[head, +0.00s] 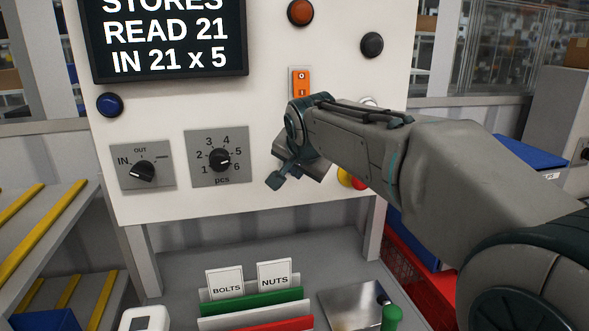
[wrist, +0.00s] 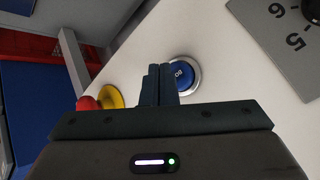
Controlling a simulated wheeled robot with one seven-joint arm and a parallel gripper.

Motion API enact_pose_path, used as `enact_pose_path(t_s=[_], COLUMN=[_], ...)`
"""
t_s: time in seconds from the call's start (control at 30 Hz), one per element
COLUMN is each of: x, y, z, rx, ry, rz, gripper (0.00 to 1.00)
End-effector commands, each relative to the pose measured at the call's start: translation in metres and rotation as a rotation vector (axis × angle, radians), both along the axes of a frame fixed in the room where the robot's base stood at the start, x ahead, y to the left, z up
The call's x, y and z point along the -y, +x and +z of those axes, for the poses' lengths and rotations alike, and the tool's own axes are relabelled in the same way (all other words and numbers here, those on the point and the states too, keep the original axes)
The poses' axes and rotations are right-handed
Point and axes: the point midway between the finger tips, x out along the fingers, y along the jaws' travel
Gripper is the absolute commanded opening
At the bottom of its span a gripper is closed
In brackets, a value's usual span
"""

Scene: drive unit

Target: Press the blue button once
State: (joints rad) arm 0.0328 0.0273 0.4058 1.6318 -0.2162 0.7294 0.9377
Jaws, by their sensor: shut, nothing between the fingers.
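A blue button (wrist: 184,75) in a silver ring, with white lettering on it, shows in the wrist view on the white panel. In the head view it is hidden behind my gripper and arm. My gripper (wrist: 157,68) is shut and empty, and its fingertips overlap the button's left edge in the wrist view. I cannot tell whether they touch it. In the head view my gripper (head: 275,181) is in front of the panel, right of the pcs dial. Another dark blue button (head: 110,104) sits at the panel's left, below the display, away from my gripper.
The panel also holds a display (head: 168,38), an IN/OUT selector (head: 143,169), a pcs dial (head: 219,159), an orange rocker switch (head: 301,83), an orange-red button (head: 300,12) and a black button (head: 372,44). A red-and-yellow stop button (wrist: 110,96) is near my fingers. Card dividers (head: 252,302) stand below.

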Motion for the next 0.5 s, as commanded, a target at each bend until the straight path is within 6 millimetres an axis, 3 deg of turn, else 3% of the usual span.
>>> enact_pose_path(t_s=[0.17, 0.5], x=[0.001, 0.01], y=[-0.002, -0.034], z=[0.0, -0.002], rx=[0.001, 0.002], ry=[0.0, 0.0], rz=[0.0, -0.002], gripper=[0.0, 0.0])
